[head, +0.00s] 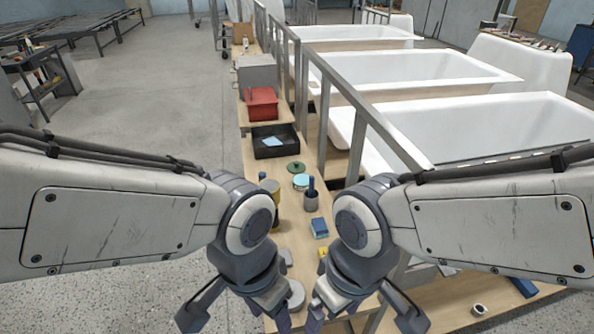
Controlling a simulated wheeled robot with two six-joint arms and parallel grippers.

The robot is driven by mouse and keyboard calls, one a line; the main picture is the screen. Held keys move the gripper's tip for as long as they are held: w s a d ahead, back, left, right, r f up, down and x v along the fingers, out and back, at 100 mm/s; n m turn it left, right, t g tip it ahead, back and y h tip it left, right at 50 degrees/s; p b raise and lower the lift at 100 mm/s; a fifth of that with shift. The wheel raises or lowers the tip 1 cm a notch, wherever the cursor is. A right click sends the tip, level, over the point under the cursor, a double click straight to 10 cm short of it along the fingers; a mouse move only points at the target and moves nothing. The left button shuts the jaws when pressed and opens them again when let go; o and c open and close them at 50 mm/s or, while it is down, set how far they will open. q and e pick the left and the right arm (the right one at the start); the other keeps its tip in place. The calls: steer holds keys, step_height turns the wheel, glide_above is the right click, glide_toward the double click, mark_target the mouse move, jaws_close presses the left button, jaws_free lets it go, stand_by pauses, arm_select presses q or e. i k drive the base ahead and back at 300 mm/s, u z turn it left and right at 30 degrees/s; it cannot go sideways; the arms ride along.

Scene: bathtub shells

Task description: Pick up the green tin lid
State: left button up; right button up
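The green tin lid (296,167) is a small dark green disc with a raised middle. It lies on the narrow wooden bench (297,240), just behind a round pale-topped teal tin (301,181). My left gripper (238,318) and my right gripper (362,318) are at the bottom of the head view. Both have their fingers spread wide, with nothing seen between them. Both are well on the near side of the lid and apart from it. The lid is in plain sight between my two arms.
A dark pot (311,198) with a blue handle and a blue block (319,228) stand nearer than the lid. A black tray (275,141) and a red bin (262,104) are behind it. A metal rail (370,110) and white bathtubs (480,125) line the right. Open floor lies left.

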mark_target(296, 167)
steer(key=k, duration=0.5)
steer(key=u, duration=1.1)
steer(key=i, duration=4.7)
steer(key=z, duration=3.65)
